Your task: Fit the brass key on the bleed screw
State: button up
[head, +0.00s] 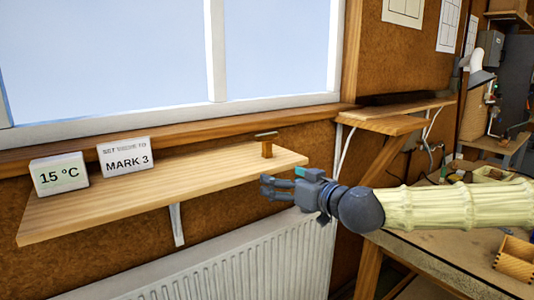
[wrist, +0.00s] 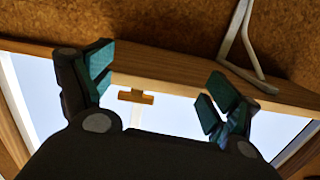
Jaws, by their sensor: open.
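The brass key (head: 266,145) is a small T-shaped piece standing upright near the right end of the wooden shelf (head: 130,197), its crossbar on top. In the wrist view an orange-brown T shape, which looks like the key (wrist: 136,96), shows between the fingers, nearer the left one. My gripper (head: 266,185) is open and empty, just in front of the shelf's right end and lower in the picture than the key. It also shows in the wrist view (wrist: 160,86). The white radiator (head: 230,262) is below the shelf. I cannot make out the bleed screw.
Two white cards stand on the shelf's left: "15 °C" (head: 59,174) and "MARK 3" (head: 125,157). A white bracket (head: 176,224) supports the shelf. A higher wooden shelf (head: 395,118) is to the right. A workbench (head: 450,250) with a small wooden box (head: 516,262) stands at the right.

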jog(key=t, duration=0.1)
send_near(269, 140)
jog(key=shift+f+p+x, duration=0.2)
jog(key=shift+p+x, duration=0.2)
jog(key=shift+x, duration=1)
jog(key=shift+f+p+x, duration=0.15)
jog(key=shift+p+x, duration=0.25)
jog(key=shift+x, duration=1)
jog(key=shift+r+p+x, duration=0.15)
jog(key=shift+p+x, duration=0.3)
jog(key=shift+x, duration=0.25)
jog(key=shift+r+p+x, duration=0.2)
jog(key=shift+p+x, duration=0.25)
jog(key=shift+x, duration=0.3)
jog(key=shift+p+x, duration=0.35)
jog(key=shift+x, duration=0.85)
jog(key=c, duration=1.1)
